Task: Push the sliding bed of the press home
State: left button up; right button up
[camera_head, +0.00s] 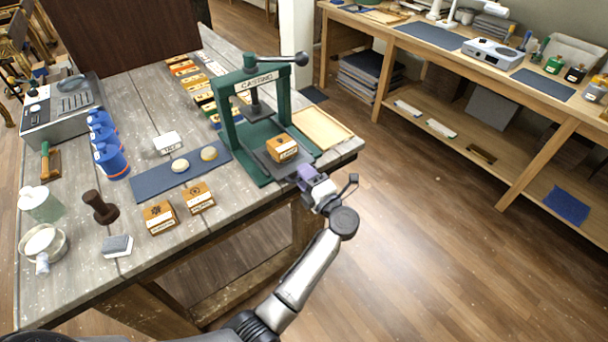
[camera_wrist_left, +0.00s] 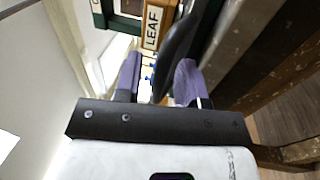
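The green press (camera_head: 228,125), labelled CASTING, stands near the right end of the bench. Its dark sliding bed (camera_head: 268,166) sticks out at the front. A wooden block (camera_head: 282,148) with a white label sits on the bed; in the left wrist view the label on the block (camera_wrist_left: 151,27) reads LEAF. My left gripper (camera_head: 306,175), with purple fingers, is at the bed's front edge; I cannot tell whether it touches. In the left wrist view the fingers of my left gripper (camera_wrist_left: 159,80) stand apart, with a dark curved piece between or behind them. My right gripper is out of view.
Two wooden blocks (camera_head: 180,208) and a blue mat (camera_head: 180,172) with two round pale pieces lie left of the press. A wooden tray (camera_head: 322,128) is right of it. The press's lever (camera_head: 285,59) extends right. Floor beyond the bench edge is clear.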

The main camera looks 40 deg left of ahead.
aim_at(289, 158)
pick_arm(q)
jog(key=shift+c, duration=0.3)
grip_shut()
jog(key=x, duration=0.4)
jog(key=shift+w+a+f, duration=0.15)
jog(key=shift+a+f, duration=0.15)
jog(key=shift+a, duration=0.1)
jog(key=shift+o, duration=0.3)
grip_release()
jog(key=shift+d+f, duration=0.1)
jog(key=shift+d, duration=0.1)
